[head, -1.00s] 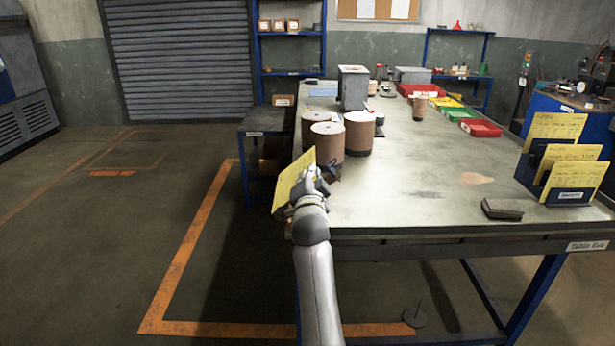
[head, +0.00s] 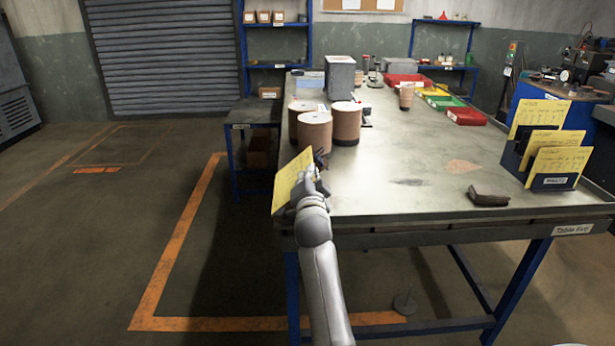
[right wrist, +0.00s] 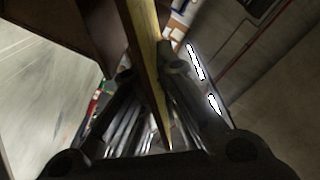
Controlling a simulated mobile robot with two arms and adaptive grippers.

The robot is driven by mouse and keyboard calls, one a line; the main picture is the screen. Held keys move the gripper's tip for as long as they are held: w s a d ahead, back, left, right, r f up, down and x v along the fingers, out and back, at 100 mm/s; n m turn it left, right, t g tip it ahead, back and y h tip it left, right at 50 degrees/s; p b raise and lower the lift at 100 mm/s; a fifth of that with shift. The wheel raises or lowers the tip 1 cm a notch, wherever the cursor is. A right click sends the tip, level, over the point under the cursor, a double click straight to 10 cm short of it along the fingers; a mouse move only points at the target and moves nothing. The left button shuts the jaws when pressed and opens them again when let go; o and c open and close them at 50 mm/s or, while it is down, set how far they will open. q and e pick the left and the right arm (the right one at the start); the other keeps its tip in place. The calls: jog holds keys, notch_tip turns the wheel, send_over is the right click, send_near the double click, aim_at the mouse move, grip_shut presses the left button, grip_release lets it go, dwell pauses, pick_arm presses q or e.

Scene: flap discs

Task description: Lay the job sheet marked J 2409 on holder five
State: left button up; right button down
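A yellow sheet (head: 292,181) is held in my right gripper (head: 313,178) at the table's near left edge. Its marking is too small to read. In the right wrist view the sheet (right wrist: 146,50) shows edge-on between the two fingers of the gripper (right wrist: 150,75). A dark blue holder (head: 552,183) with several yellow sheets (head: 558,160) stands at the table's right front. The label on its front is too small to read for sure. My left gripper is not in view.
The table (head: 400,195) has a label reading Table Five on its front edge. Brown drums (head: 315,133) stand just beyond my right gripper. A dark block (head: 488,196) lies near the front edge. The table's middle is mostly clear.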

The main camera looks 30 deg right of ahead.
jog(key=shift+s+d+f, duration=0.25)
jog(key=shift+d+f, duration=0.15)
jog(key=shift+f, duration=0.05)
jog(key=c, duration=1.6)
grip_release()
jog(key=shift+a, duration=0.2)
jog(key=shift+o, duration=0.2)
jog(key=shift+f, duration=0.1)
jog(key=shift+s+d+f, duration=0.1)
jog(key=shift+f, duration=0.05)
notch_tip(320, 180, up, 11)
jog(key=shift+r, duration=0.1)
